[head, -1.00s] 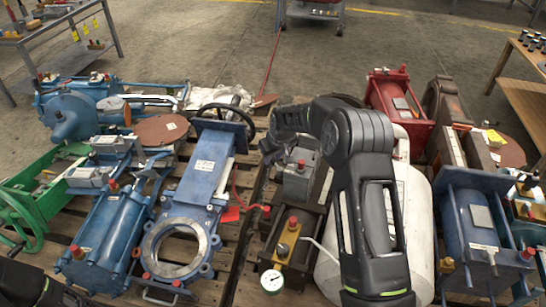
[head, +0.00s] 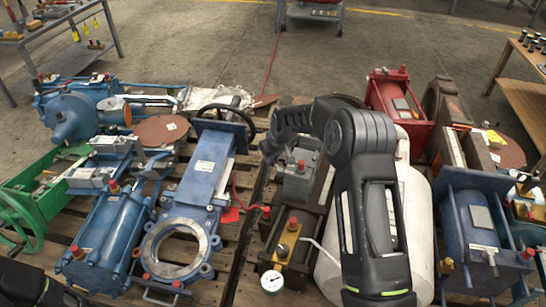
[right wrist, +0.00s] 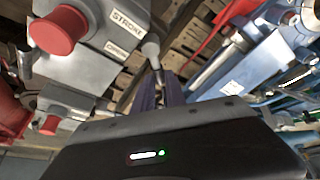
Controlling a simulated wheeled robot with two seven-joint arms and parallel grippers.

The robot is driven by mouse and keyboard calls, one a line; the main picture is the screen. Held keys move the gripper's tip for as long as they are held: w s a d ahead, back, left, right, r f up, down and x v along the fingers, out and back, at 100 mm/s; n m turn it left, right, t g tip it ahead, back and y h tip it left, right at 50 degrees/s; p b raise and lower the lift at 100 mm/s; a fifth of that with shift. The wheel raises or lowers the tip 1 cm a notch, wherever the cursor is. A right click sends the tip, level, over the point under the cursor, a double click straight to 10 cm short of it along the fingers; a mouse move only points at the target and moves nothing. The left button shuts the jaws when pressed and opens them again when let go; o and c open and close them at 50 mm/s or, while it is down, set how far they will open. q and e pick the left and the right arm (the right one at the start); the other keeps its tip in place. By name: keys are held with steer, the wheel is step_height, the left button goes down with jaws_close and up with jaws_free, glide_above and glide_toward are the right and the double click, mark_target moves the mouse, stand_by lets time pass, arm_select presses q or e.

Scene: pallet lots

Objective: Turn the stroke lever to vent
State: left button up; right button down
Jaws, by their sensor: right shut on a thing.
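The stroke unit is a grey box (head: 298,182) with a red cap, on the pallet in the middle of the head view. In the right wrist view the box (right wrist: 110,30) carries a "STROKE" label beside a large red cap. A second, smaller label below it is too blurred to read surely. The stroke lever (right wrist: 151,52) is a short grey stem with a rounded end beside the labels. My right gripper (right wrist: 160,92) is shut on the lever's end. In the head view my right gripper (head: 268,152) is at the box's upper left, partly hidden by its wrist. My left gripper is not visible.
A blue gate valve (head: 203,180) lies close on the left. A brass block (head: 288,242) with a pressure gauge (head: 271,281) stands in front, and a white tank (head: 412,225) is to the right.

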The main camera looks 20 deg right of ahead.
steer(key=shift+s+a+n+g+y+p, duration=0.2)
steer(key=shift+a+n+y, duration=0.25)
steer(key=shift+n, duration=0.75)
steer(key=shift+s+a+n+g+y+p, duration=0.15)
steer(key=shift+s+a+n+y+p, duration=0.25)
steer(key=shift+n, duration=0.8)
steer(key=shift+s+a+n+g+y+p, duration=0.15)
steer(key=shift+a+n+y, duration=0.3)
steer(key=shift+n, duration=0.75)
steer(key=shift+w+d, duration=0.1)
steer(key=c, duration=1.4)
jaws_free()
steer(key=shift+o, duration=0.2)
